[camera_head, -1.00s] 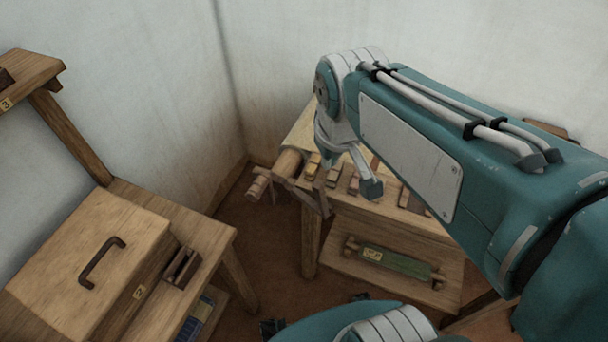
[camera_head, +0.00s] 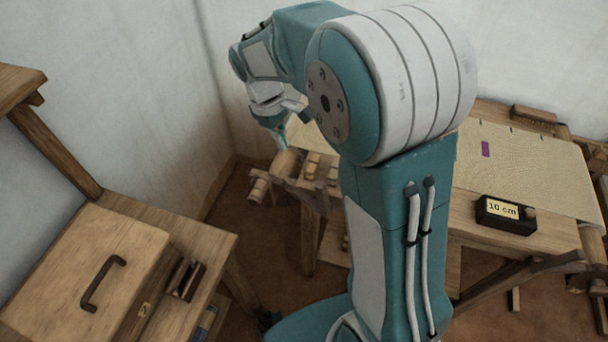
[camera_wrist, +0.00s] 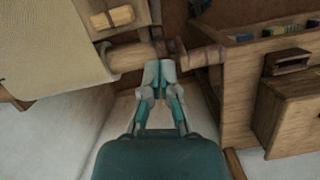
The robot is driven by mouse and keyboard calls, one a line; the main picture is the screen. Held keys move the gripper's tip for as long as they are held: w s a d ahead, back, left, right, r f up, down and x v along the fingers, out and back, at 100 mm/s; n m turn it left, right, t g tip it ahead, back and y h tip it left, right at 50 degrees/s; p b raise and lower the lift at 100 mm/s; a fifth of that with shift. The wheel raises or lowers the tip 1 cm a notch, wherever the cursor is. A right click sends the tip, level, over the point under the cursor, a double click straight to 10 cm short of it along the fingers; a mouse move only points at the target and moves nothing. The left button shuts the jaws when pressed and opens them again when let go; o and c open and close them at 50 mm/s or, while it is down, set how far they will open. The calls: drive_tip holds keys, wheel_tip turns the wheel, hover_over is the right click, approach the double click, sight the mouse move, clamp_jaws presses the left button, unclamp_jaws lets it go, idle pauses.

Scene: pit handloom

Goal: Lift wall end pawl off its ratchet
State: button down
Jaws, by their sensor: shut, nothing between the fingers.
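A wooden beam (camera_wrist: 128,57) runs along the loom's end, with cloth beside it in the wrist view. A darker ringed part (camera_wrist: 168,48), perhaps the ratchet, sits near its end, followed by a wooden stub (camera_wrist: 204,56). The pawl cannot be told apart for certain from the dark wood there. In the head view the beam end (camera_head: 286,162) and stub (camera_head: 258,188) show near the wall corner. My gripper (camera_wrist: 160,70) is shut and empty, its tips over the ringed part; contact cannot be judged. It also shows small in the head view (camera_head: 281,140).
A wooden chest (camera_head: 75,260) with a dark handle stands on a bench at left. The wall corner is close behind the beam end. A black block marked 10 cm (camera_head: 507,214) sits at the loom's front edge, with cloth (camera_head: 525,165) behind it.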

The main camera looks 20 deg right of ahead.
drive_tip(key=shift+w+d+f, duration=0.1)
drive_tip(key=shift+d, duration=0.1)
drive_tip(key=shift+f, duration=0.1)
approach(324, 199)
wheel_tip(324, 199, down, 5)
drive_tip(key=w+a, duration=0.2)
drive_tip(key=w, duration=0.1)
drive_tip(key=shift+s+d+f, duration=0.1)
drive_tip(key=shift+s+d, duration=0.3)
drive_tip(key=shift+d, duration=0.1)
